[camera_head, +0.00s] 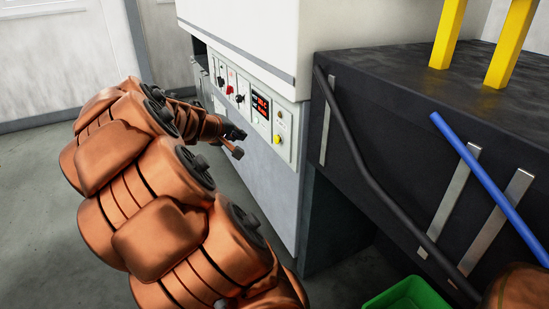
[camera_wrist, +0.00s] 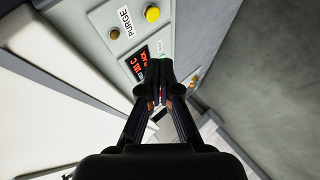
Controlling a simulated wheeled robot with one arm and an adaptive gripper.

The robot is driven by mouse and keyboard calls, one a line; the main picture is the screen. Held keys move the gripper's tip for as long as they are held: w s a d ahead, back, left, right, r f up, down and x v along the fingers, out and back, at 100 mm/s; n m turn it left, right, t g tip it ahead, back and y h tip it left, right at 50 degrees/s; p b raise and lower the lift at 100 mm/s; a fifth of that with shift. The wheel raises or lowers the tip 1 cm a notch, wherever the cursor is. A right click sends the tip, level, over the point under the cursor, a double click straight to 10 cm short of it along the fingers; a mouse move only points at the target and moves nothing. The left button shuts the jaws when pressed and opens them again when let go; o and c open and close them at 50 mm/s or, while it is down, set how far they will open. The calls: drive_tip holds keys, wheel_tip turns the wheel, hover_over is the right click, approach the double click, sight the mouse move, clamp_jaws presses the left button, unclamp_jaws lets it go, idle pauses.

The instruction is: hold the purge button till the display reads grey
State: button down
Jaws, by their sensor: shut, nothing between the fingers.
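The white control panel (camera_head: 267,127) is on the front of the machine. A yellow button (camera_head: 277,139) is at its lower right; in the wrist view the yellow button (camera_wrist: 152,13) is beside a PURGE label (camera_wrist: 125,24). A small brown button (camera_wrist: 114,34) is on the label's other side. The display (camera_head: 261,106) shows red characters on black; in the wrist view the display (camera_wrist: 139,64) is partly hidden by my fingers. My gripper (camera_head: 238,143) is shut and empty, left of and below the yellow button. In the wrist view my gripper (camera_wrist: 163,70) overlaps the display's edge; contact cannot be told.
More knobs (camera_head: 239,98) and a red control (camera_head: 230,80) are on the panel's left part. A dark bench (camera_head: 400,130) with a black hose (camera_head: 350,150) and blue rod (camera_head: 490,180) is at right. A green bin (camera_head: 410,294) is below. Floor at left is clear.

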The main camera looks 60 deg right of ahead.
sight(277, 139)
drive_tip(key=w+d+f+n+b, duration=0.1)
drive_tip(key=w+d+f+b, duration=0.2)
drive_tip(key=d+f, duration=0.1)
drive_tip(key=w+d+f+n+t+h+b, duration=0.1)
drive_tip(key=w+d+f+b, duration=0.2)
drive_tip(key=d+f, duration=0.2)
wheel_tip(277, 139, down, 2)
drive_tip(key=shift+f+h+b, duration=0.1)
drive_tip(key=shift+h+b, duration=0.2)
drive_tip(key=shift+b, duration=0.1)
drive_tip(key=s+d, duration=0.5)
drive_tip(key=d, duration=0.2)
drive_tip(key=shift+d, duration=0.2)
idle(1.2)
drive_tip(key=shift+s+d, duration=0.25)
drive_tip(key=shift+s+d, duration=0.35)
drive_tip(key=shift+d, duration=0.1)
idle(3.8)
